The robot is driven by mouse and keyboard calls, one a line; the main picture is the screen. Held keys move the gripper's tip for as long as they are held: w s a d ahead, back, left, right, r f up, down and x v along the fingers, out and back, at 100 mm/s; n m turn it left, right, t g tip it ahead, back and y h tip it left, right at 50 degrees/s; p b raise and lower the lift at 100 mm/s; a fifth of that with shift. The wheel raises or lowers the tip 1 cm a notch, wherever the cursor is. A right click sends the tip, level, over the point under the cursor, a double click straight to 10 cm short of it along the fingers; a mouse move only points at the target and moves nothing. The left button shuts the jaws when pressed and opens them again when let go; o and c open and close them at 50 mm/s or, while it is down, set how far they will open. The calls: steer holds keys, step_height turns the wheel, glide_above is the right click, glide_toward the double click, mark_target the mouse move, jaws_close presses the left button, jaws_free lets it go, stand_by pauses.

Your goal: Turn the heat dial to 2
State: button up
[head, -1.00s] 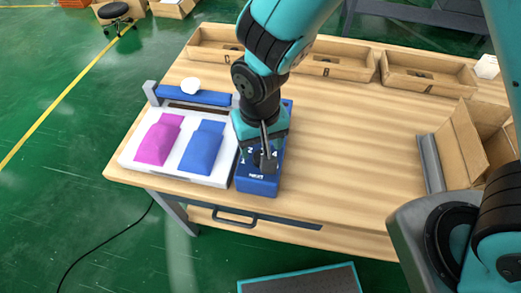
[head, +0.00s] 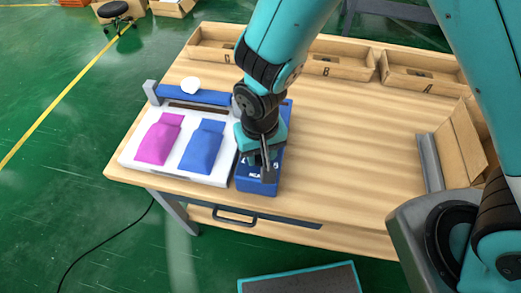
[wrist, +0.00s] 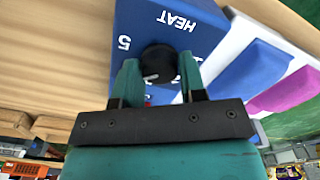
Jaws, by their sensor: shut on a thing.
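The blue heat box (head: 256,187) stands on the wooden table, right of the white tray. In the wrist view the box (wrist: 205,38) shows the word HEAT and a 5, both rotated from upright. Its round black dial (wrist: 158,60) sits between my two teal fingers, with a small light mark on its near side. My gripper (wrist: 159,72) is shut on the dial. In the head view my gripper (head: 262,160) is over the box and hides the dial and most of its numbers, so I cannot read the setting.
The white tray (head: 133,157) holds a pink pouch (head: 158,143) and a blue pouch (head: 202,147), close to the left of the box. Lettered wooden bins (head: 337,65) line the back. The table's middle is clear.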

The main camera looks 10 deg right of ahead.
steer(key=n, duration=0.4)
steer(key=shift+n, duration=0.3)
steer(key=n, duration=1.5)
steer(key=shift+r, duration=0.1)
stand_by(0.4)
steer(key=o, duration=0.9)
